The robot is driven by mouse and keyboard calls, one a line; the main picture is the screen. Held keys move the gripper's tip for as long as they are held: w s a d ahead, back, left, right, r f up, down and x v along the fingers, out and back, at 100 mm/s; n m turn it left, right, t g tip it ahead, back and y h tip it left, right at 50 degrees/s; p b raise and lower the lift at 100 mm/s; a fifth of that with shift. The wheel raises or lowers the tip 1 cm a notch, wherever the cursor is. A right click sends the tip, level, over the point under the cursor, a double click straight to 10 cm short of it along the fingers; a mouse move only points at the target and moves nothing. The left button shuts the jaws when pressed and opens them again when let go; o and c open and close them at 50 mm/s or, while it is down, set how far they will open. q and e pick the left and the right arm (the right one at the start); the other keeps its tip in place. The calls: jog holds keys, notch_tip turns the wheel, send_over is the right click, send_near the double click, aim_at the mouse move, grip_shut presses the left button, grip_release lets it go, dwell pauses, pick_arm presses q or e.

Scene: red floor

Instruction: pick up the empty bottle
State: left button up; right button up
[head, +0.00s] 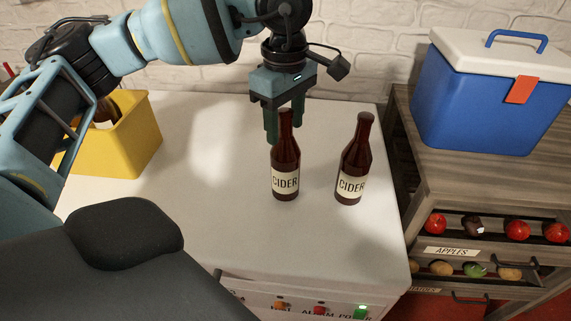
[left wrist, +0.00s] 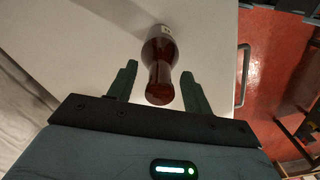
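Two brown glass bottles labelled CIDER stand upright on a white top: the left bottle (head: 285,170) and the right bottle (head: 354,165). I cannot tell from the glass which one is empty. My left gripper (head: 283,128) points down at the left bottle's neck, its fingers partly hidden behind that neck. In the left wrist view my left gripper (left wrist: 158,68) is open, and one bottle (left wrist: 160,65) shows between its two spread fingers. No contact between fingers and glass is visible. My right gripper is in neither view.
A yellow crate (head: 135,140) with a bottle (head: 104,112) in it stands at the left. A blue cooler (head: 480,105) with a white lid sits on a wooden shelf unit (head: 465,190) at right, above fruit and vegetable drawers. The white top (head: 200,180) is clear between crate and bottles.

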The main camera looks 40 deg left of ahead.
pick_arm(q)
grip_shut()
jog(key=shift+r, duration=0.15)
